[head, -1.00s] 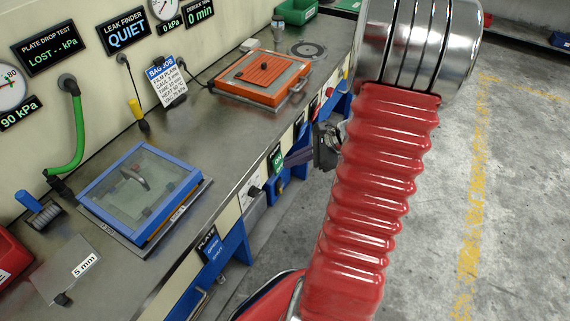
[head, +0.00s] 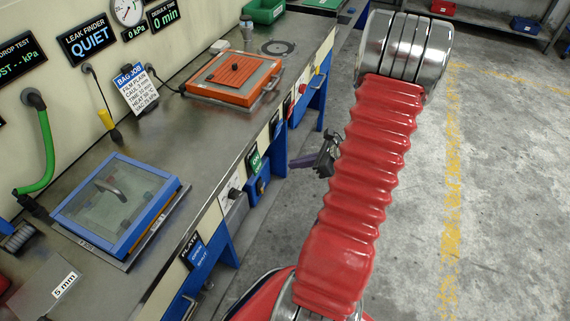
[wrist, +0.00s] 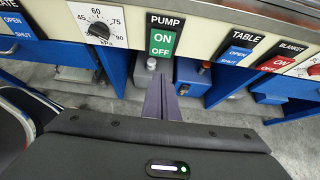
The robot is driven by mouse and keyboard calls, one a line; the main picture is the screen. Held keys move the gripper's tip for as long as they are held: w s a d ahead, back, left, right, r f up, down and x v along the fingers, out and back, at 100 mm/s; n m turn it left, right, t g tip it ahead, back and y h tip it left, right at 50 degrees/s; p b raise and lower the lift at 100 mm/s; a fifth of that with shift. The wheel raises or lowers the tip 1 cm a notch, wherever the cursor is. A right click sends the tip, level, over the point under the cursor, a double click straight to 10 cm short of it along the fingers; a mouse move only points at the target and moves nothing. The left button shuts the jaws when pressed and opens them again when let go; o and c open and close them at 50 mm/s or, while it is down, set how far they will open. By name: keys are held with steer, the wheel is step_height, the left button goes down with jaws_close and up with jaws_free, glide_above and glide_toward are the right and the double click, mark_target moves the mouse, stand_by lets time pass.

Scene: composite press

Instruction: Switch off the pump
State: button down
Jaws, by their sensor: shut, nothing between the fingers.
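The pump switch (wrist: 162,38) shows in the wrist view on the bench's front edge, under a black PUMP label. It has an upper ON part and a lower OFF part, both green. In the head view it is a small green patch (head: 255,158) on the bench front. My gripper (wrist: 164,78) points at the bench front, its dark purple fingers together and empty. In the wrist view the fingertips appear just below the OFF part. In the head view my gripper (head: 291,163) is right of the switch, with a gap between them.
A dial (wrist: 98,28) is left of the switch; TABLE (wrist: 240,48) and BLANKET (wrist: 283,55) controls are to its right. A grey box and a blue box (wrist: 192,78) with knobs sit below. A blue-framed press (head: 115,203) and orange press (head: 233,77) stand on the bench. Open floor lies right.

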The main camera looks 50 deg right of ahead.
glide_toward(259, 167)
steer(key=x, duration=0.4)
steer(key=shift+a+f, duration=0.15)
steer(key=shift+f, duration=0.2)
steer(key=shift+w+a+f, duration=0.1)
steer(key=shift+w+a, duration=0.1)
steer(key=shift+w, duration=0.45)
steer(key=shift+d+f, duration=0.1)
steer(key=shift+d, duration=0.05)
